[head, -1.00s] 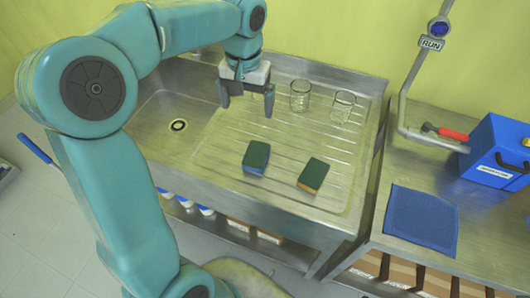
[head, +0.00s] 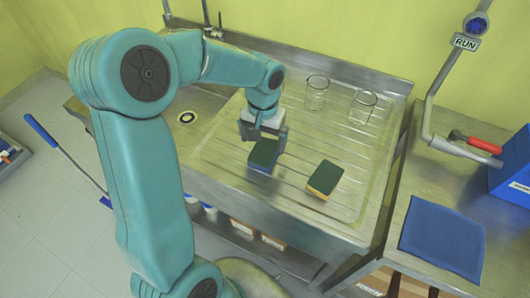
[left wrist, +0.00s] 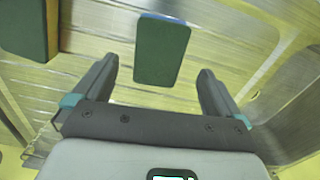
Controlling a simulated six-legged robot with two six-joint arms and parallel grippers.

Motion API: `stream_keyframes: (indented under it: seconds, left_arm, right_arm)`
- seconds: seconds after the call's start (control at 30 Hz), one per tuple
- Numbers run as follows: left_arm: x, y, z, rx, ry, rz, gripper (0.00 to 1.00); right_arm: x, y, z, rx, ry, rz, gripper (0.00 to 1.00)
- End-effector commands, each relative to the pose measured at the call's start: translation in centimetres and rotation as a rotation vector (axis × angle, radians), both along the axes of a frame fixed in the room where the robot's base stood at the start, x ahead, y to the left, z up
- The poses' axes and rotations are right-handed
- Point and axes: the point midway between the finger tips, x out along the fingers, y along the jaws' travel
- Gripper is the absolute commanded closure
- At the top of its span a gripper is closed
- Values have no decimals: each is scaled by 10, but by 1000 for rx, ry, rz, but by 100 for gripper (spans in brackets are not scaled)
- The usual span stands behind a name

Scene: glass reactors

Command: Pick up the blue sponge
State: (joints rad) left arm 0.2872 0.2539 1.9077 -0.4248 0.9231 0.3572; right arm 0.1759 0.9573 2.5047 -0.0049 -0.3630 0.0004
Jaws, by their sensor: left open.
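The blue sponge (head: 263,154) has a dark green top and blue sides. It lies on the ribbed drainboard of the sink, and its far part is hidden by my left gripper (head: 263,136) in the head view. In the left wrist view the blue sponge (left wrist: 161,50) shows ahead between the two spread fingers of my left gripper (left wrist: 157,68), with a gap on both sides. The left gripper is open and empty, close above the sponge. My right gripper is not in view.
A second sponge (head: 325,179), green on orange-yellow, lies to the right of the blue one; it also shows in the left wrist view (left wrist: 28,28). Two glass beakers (head: 317,92) (head: 362,106) stand behind. A blue cloth (head: 442,238) lies on the right bench.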

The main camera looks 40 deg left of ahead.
Motion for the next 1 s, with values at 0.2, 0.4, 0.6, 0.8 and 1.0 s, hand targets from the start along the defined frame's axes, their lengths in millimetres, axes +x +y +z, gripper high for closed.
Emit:
stream_keyframes:
  seconds: [0.2,0.4,0.6,0.8,1.0]
  left_arm:
    - [1,-3,-29,-1,6,-1,1]
    - [4,-2,-51,0,0,-1,1]
    - [4,-2,-53,0,-1,-1,1]
    - [4,-2,-52,0,-1,-1,56]
    - [4,-2,-52,0,-1,-1,57]
  right_arm:
    - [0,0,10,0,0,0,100]
    - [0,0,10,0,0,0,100]
    - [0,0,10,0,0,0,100]
    - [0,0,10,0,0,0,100]
    - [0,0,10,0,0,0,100]
